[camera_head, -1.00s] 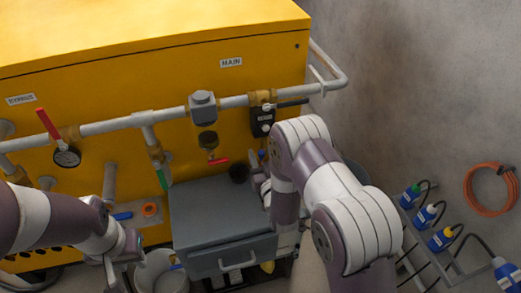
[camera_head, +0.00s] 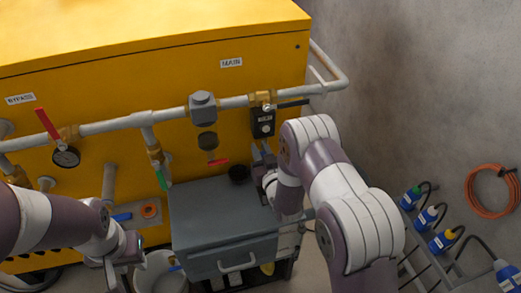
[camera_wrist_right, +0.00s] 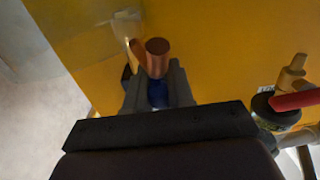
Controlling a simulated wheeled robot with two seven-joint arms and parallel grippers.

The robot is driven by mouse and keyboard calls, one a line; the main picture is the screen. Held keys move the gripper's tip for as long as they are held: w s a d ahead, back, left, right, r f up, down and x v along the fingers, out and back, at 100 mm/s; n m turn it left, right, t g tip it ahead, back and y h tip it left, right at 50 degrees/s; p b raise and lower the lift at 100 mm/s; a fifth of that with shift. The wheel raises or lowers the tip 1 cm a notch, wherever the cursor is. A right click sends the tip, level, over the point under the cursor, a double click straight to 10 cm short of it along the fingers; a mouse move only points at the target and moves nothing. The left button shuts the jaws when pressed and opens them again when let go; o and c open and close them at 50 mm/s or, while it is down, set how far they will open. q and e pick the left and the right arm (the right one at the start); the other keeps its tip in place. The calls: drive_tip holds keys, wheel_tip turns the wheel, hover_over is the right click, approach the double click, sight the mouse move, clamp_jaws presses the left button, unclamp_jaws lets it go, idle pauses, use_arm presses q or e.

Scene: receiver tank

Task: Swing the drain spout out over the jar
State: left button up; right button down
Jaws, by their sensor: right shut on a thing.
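My right gripper (camera_head: 262,160) is in front of the yellow tank, below the black box on the main pipe. In the right wrist view its jaws (camera_wrist_right: 157,90) are closed around a blue part (camera_wrist_right: 158,94) at the copper drain spout (camera_wrist_right: 157,52). The spout's round end stands out beyond the fingers; the rest is hidden. A small dark round container (camera_head: 238,173), which looks like the jar, stands on the grey cabinet, left of the right gripper and apart from it. My left gripper (camera_head: 125,262) is at the lower left near a white bucket; its fingers are too small to judge.
The grey cabinet (camera_head: 220,205) has a mostly clear top. The white bucket (camera_head: 160,275) stands on the floor at left.

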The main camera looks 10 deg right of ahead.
drive_tip(key=n+y, duration=0.1)
drive_tip(key=d+n+y, duration=0.1)
drive_tip(key=y, duration=0.1)
drive_tip(key=shift+d+r+g, duration=0.15)
drive_tip(key=shift+d+g, duration=0.05)
drive_tip(key=shift+g, duration=0.1)
drive_tip(key=shift+s+d+r+n+g+y+b, duration=0.1)
drive_tip(key=shift+n+g+y, duration=0.05)
drive_tip(key=shift+n+y, duration=0.3)
drive_tip(key=shift+d+f+n+g+y+b, duration=0.1)
drive_tip(key=shift+n+g+y, duration=0.15)
drive_tip(key=shift+y, duration=0.3)
drive_tip(key=shift+s+r+n+g+y+b, duration=0.1)
drive_tip(key=shift+n+y, duration=0.3)
drive_tip(key=shift+y, duration=0.1)
drive_tip(key=shift+w, duration=0.1)
drive_tip(key=c, duration=1)
unclamp_jaws()
drive_tip(key=shift+s, duration=0.2)
drive_tip(key=p+v, duration=0.2)
drive_tip(key=v, duration=1)
drive_tip(key=shift+s+d, duration=0.2)
